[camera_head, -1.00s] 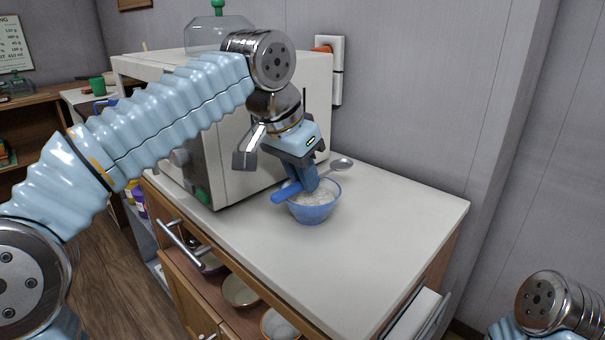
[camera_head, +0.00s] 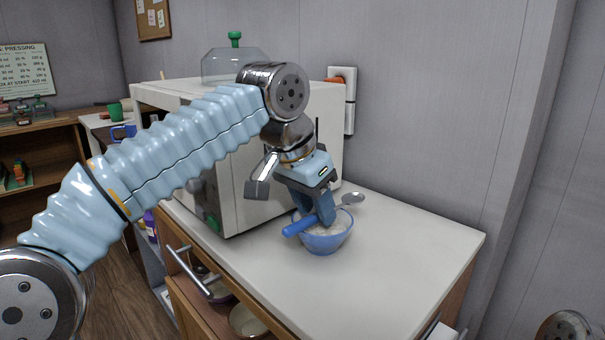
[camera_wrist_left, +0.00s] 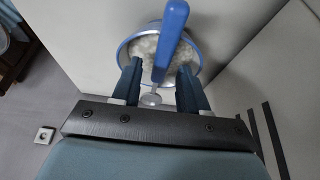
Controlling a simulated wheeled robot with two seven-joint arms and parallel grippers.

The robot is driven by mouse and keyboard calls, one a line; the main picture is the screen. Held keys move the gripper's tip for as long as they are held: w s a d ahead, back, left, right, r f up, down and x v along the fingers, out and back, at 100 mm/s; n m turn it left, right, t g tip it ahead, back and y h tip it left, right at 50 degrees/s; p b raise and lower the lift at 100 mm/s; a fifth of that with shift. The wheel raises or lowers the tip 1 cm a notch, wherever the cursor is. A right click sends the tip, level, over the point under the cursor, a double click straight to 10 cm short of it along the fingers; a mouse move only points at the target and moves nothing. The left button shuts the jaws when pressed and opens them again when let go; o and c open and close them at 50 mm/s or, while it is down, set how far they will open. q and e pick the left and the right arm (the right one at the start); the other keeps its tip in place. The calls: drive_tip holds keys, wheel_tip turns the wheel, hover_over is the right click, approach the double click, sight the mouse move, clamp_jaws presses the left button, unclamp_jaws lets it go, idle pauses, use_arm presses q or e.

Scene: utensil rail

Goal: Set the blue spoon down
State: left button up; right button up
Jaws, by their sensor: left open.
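The blue spoon has a blue handle (camera_head: 301,225) and a metal head (camera_head: 352,198). It lies across a blue bowl (camera_head: 325,243) of white grains on the counter, with the handle sticking out over the rim toward the left. In the left wrist view the handle (camera_wrist_left: 171,38) runs between the two fingers of my left gripper (camera_wrist_left: 159,70). My left gripper (camera_head: 323,216) is open, low over the bowl, with a finger on each side of the spoon. The wrist view shows gaps beside the handle. The fingers hide the spoon's middle in the head view. My right gripper is out of view.
A white oven-like box (camera_head: 245,190) stands close behind the arm, with a glass dome (camera_head: 233,66) on top. The counter (camera_head: 400,250) is clear to the right and front. An open drawer (camera_head: 205,295) with bowls is below.

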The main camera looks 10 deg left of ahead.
use_arm(q)
drive_tip(key=v, duration=1.3)
drive_tip(key=shift+o, duration=0.6)
drive_tip(key=shift+s+r, duration=0.15)
